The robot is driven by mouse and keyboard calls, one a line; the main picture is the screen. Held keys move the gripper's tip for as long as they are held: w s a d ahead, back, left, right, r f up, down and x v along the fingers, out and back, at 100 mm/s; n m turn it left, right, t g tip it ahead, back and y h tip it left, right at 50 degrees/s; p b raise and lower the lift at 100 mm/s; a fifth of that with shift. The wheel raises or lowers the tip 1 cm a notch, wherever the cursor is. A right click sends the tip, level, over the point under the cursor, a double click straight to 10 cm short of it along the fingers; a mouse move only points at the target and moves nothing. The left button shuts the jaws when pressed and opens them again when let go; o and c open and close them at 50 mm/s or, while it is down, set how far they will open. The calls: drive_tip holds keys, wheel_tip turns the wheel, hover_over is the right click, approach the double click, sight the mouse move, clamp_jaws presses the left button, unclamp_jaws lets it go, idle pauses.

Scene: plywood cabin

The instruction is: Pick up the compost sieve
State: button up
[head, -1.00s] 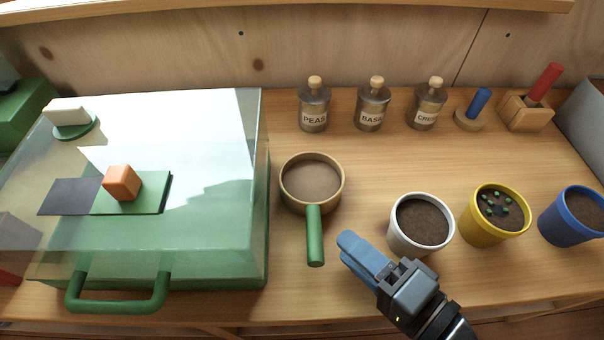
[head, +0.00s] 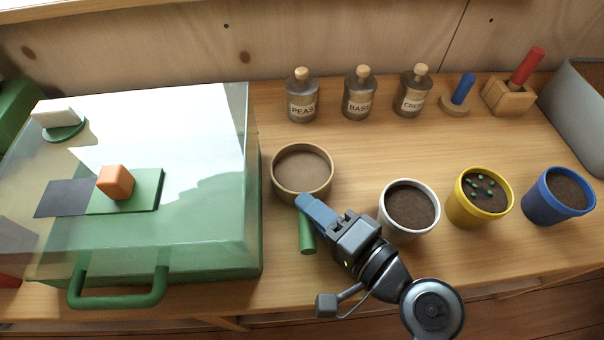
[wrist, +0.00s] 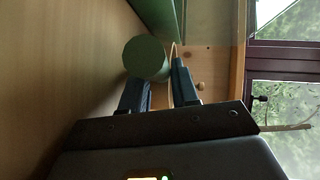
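The compost sieve (head: 303,172) has a round tan rim and a green handle (head: 306,238) pointing toward the table's front edge. It rests on the wooden table right of the green case. My gripper (head: 308,204) is over the handle close to the rim and hides part of it. In the wrist view, the round green handle end (wrist: 146,58) shows just ahead of the fingers, overlapping the left finger's tip line. The fingers stand apart with a gap between them. Whether the handle lies fully between them or touches them I cannot tell.
A green case (head: 205,245) with a clear lid stands close left of the sieve. A white pot (head: 385,222), a yellow pot (head: 462,213) and a blue pot (head: 545,208) stand to the right. Labelled jars (head: 302,98) line the back.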

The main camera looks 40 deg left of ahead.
clamp_jaws()
